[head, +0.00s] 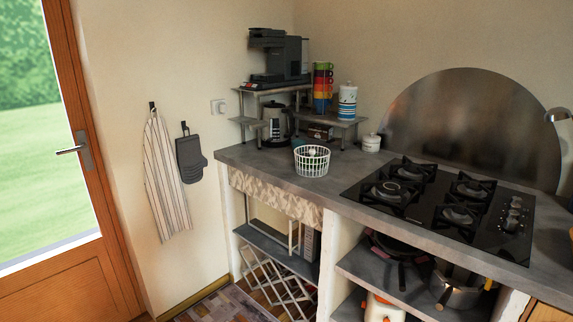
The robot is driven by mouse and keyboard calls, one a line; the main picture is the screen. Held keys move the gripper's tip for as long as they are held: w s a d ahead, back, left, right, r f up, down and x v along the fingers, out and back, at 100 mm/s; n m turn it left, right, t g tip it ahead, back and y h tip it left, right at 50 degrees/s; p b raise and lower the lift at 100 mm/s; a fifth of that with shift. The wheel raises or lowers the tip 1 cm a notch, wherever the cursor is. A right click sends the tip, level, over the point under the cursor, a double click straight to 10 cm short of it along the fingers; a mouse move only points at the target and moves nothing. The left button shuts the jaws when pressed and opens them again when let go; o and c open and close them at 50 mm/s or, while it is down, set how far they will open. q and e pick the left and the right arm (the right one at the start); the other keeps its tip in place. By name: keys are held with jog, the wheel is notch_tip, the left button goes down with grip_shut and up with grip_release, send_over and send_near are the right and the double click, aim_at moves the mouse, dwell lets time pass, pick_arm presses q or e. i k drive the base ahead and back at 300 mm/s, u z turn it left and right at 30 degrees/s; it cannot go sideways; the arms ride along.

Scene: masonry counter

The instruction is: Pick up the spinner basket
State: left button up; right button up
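The spinner basket (311,162) is a small white open-lattice basket. It stands upright on the grey masonry counter (267,176), near the front edge, left of the black gas hob. Something dark green shows at its back left side, and a small pale thing shows at its top; I cannot tell whether either is inside it. Neither of my grippers is in the head view.
A metal shelf (345,122) behind the basket holds a black coffee machine (280,57), coloured cups (322,85) and a striped jar (347,102). A white lidded pot (371,143) stands right. The gas hob (440,205) fills the counter's right. Open shelves lie below.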

aim_at(313, 166)
jog(key=u, duration=0.9)
jog(key=i, duration=0.9)
jog(key=u, duration=0.6)
jog(key=i, duration=0.85)
jog(key=z, duration=0.5)
